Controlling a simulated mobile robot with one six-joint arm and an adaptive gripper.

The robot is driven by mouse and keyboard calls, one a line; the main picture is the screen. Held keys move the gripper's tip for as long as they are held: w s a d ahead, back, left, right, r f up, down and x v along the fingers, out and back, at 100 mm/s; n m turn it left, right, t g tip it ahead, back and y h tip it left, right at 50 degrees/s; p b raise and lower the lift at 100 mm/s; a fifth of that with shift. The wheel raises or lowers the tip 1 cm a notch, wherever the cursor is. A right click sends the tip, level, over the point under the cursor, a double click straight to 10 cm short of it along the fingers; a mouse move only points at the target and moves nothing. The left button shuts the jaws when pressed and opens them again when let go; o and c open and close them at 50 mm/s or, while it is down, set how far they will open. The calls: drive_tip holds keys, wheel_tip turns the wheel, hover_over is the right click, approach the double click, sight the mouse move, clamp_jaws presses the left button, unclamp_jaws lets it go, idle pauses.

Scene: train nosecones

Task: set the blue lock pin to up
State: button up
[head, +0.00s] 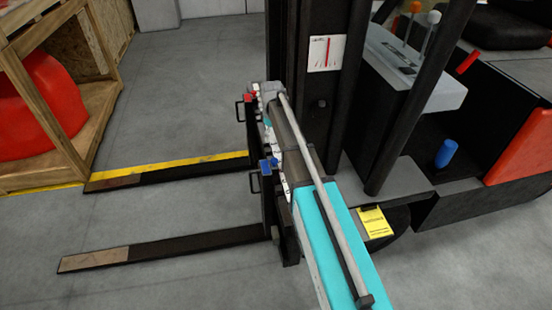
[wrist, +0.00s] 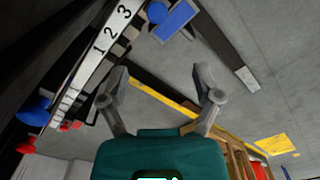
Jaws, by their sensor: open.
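The blue lock pin (head: 266,165) sits on the forklift's dark fork carriage, by the nearer fork, left of my teal arm in the head view. In the wrist view a blue block (wrist: 176,19), which looks like the same pin, lies near the top edge beside the numbered white scale. I cannot tell whether the pin is up or down. My gripper (wrist: 161,84) is open, with nothing between its two grey fingers. The blue block appears beyond the fingertips and apart from them. In the head view I cannot clearly make out the fingers.
A red lock pin (head: 250,97) sits farther along the carriage. The nearer fork (head: 165,247) and farther fork (head: 170,173) reach left over the floor. The dark mast (head: 310,90) stands right of the carriage. A wooden crate (head: 92,110) holds a red object. Floor between the forks is clear.

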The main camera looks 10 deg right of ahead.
sight(274, 160)
drive_tip(key=shift+d, duration=0.3)
drive_tip(key=shift+f, duration=0.1)
wheel_tip(274, 160, down, 14)
drive_tip(key=b, duration=1.3)
drive_tip(key=shift+r+b, duration=0.2)
drive_tip(key=shift+b, duration=0.2)
drive_tip(key=shift+c, duration=0.2)
clamp_jaws()
